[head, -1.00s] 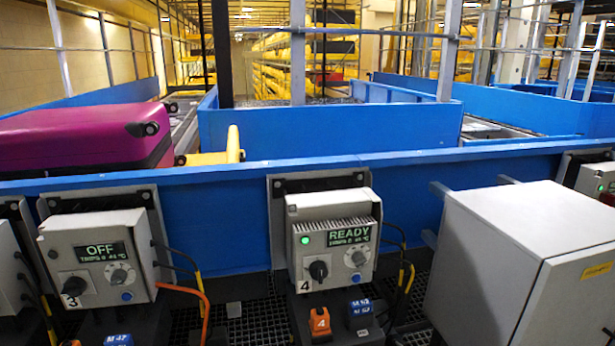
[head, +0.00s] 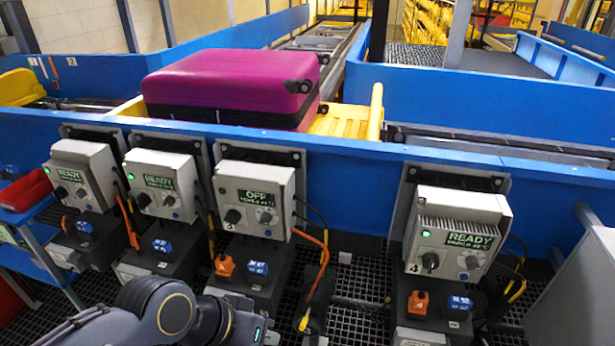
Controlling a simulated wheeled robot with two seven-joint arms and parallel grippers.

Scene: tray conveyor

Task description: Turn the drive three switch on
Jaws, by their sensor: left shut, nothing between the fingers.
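The drive three box (head: 284,179) is a grey control unit marked 3, left of the middle in the head view. Its display (head: 258,197) reads OFF, and no green lamp is lit on it. My left gripper (head: 262,333) is low in front of and below this box, at the bottom edge, apart from the switch. It is shut and empty; its fingertips are hard to make out. My right gripper is not in view.
Drive four (head: 465,206) at right and two boxes at left, the nearer one (head: 163,160), read READY with green lamps. Orange and blue plugs and an orange cable (head: 319,275) sit below. A blue conveyor wall (head: 350,155) runs behind, with a magenta suitcase (head: 230,82) beyond.

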